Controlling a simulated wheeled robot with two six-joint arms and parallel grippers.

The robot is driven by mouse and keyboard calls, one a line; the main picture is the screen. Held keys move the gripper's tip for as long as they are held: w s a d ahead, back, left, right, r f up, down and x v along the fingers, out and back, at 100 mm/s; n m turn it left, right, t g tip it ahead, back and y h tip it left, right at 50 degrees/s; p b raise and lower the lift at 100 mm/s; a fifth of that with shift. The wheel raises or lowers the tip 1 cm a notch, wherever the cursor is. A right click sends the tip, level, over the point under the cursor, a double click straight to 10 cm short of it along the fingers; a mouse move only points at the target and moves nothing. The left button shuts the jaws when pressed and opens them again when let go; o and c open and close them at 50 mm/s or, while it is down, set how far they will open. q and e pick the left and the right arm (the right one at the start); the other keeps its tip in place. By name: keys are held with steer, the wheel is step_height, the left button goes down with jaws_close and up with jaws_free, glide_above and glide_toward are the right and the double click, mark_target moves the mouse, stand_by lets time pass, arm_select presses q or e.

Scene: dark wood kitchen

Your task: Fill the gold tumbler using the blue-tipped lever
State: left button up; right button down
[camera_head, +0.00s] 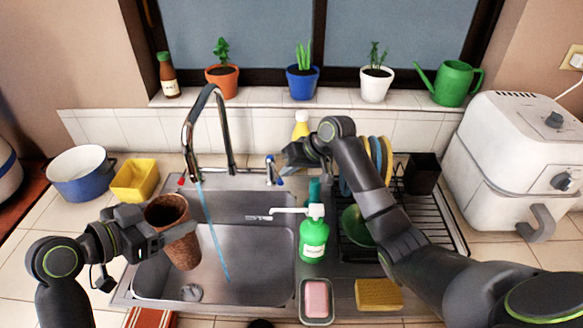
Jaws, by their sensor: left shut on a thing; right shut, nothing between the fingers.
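The tumbler (180,250), brownish copper in this light, is held over the left part of the sink, tilted slightly. My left gripper (178,234) is shut on it. The tall chrome faucet (188,130) arches over the sink. A thin blue water stream (212,235) falls from it, passing just right of the tumbler in the picture. The blue-tipped lever (280,181) stands right of the faucet base. My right gripper (286,156) is shut and empty, right beside this lever; whether they touch is unclear. A red-tipped lever (181,182) is left of the faucet.
The steel sink (255,270) has a drain at lower left. A green soap bottle (314,240), a soap dish (316,302) and a yellow sponge (379,294) stand right of it. A dish rack (452,235) is beneath my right arm. A blue pot (80,180) and yellow tub (135,180) stand left.

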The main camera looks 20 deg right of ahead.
mark_target(279, 177)
steer(key=shift+s+a+m+t+h, duration=0.2)
steer(key=shift+a+m+t+h, duration=0.3)
steer(key=shift+a+m, duration=0.6)
steer(key=shift+a, duration=0.4)
